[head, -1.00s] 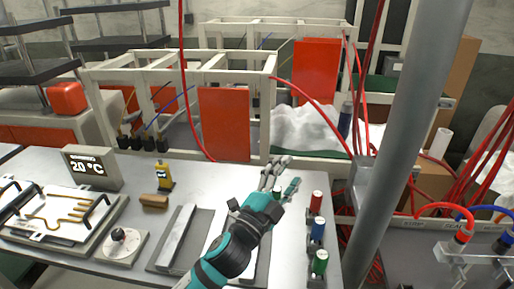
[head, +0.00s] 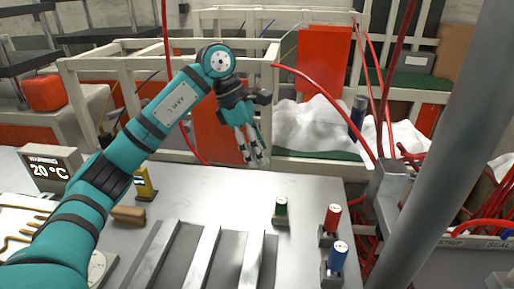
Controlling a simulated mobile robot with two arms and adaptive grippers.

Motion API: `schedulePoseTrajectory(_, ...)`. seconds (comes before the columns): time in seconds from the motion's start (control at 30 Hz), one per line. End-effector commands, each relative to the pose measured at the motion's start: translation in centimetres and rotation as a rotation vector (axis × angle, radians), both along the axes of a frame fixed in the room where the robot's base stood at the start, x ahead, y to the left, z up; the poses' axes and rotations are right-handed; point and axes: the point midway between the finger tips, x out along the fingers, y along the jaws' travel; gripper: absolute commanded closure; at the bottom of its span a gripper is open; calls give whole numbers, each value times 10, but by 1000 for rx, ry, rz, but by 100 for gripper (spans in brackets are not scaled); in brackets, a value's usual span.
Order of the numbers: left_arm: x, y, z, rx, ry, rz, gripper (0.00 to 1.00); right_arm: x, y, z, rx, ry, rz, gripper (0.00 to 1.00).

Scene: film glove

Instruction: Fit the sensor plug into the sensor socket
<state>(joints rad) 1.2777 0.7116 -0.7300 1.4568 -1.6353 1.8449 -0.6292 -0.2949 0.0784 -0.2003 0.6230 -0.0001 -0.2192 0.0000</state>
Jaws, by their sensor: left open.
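I cannot tell for certain which items are the sensor plug and the sensor socket. A display (head: 50,168) at the left reads "WARNING 20 °C". My left gripper (head: 256,160) hangs open and empty, fingers pointing down, above the table's back edge, up and left of the green-topped cylinder and apart from it. My right gripper is not in view.
Metal bars (head: 205,258) lie on the front of the table (head: 180,195). A yellow device (head: 146,182) and a brown block (head: 128,215) are at the left, partly beside my arm. A grey post (head: 450,145) and red cables flank the right. The middle of the table is clear.

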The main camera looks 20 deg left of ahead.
Motion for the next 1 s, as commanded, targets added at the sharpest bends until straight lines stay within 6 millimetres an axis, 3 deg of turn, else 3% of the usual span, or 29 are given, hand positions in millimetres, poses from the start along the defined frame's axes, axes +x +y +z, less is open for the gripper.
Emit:
schedulePoseTrajectory(0.2, 1, -2, -18, 21, 10, 1, 47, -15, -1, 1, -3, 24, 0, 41)
schedulePoseTrajectory(0.8, 12, -47, -125, 15, 10, 0, 47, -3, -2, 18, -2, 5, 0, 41)
schedulePoseTrajectory(1.0, 16, -56, -150, 16, 8, 2, 47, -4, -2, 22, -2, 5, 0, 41)
